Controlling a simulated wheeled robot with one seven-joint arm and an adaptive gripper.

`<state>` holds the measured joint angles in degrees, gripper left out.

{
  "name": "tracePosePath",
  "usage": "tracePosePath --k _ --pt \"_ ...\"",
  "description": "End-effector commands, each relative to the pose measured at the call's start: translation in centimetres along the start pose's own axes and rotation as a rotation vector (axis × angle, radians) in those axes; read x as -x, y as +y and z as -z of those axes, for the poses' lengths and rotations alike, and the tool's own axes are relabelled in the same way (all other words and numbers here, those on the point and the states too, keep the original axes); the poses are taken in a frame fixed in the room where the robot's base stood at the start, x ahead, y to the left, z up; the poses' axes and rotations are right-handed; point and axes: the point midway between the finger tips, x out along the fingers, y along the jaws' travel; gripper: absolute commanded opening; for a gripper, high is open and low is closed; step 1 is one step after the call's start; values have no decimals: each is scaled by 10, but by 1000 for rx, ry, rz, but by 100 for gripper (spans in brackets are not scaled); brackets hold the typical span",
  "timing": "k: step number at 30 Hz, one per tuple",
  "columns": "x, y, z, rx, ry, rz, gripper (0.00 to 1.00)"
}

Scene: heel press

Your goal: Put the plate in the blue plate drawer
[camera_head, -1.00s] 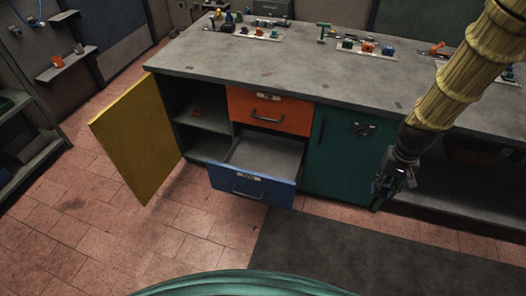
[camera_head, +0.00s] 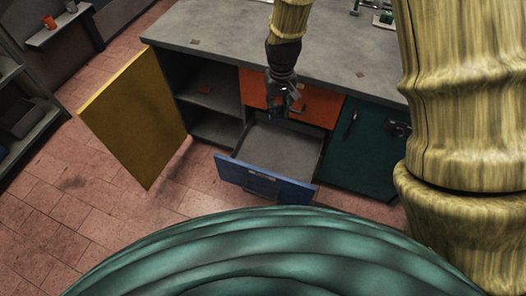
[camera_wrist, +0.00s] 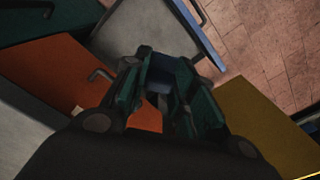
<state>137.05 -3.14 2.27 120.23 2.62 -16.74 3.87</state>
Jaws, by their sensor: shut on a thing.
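The blue plate drawer (camera_head: 266,181) is pulled out of the bench in the head view. Its grey inside looks empty, and it also shows at the top of the wrist view (camera_wrist: 205,32). My gripper (camera_head: 287,108) hangs above the rear part of this drawer, in front of the orange drawer. In the wrist view it is shut on a small dark blue piece (camera_wrist: 160,78), which I take to be the plate. The fingers and green pads hide most of it, so its full shape cannot be told.
The shut orange drawer (camera_head: 318,106) lies above the blue one. A yellow door (camera_head: 135,120) stands open at the left, beside open shelves. A closed green door (camera_head: 362,150) is on the right. The grey bench top (camera_head: 215,48) overhangs them. The tiled floor in front is clear.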

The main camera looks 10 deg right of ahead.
Motion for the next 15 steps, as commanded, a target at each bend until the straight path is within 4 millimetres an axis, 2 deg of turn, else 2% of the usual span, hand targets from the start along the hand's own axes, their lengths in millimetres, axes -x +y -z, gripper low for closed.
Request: tracePosePath --k 1,8,15 --pt "-20 -1 2 -12 -1 0 0" --pt "-76 -9 12 -92 0 1 0" --pt "-134 -7 21 -192 0 1 0"
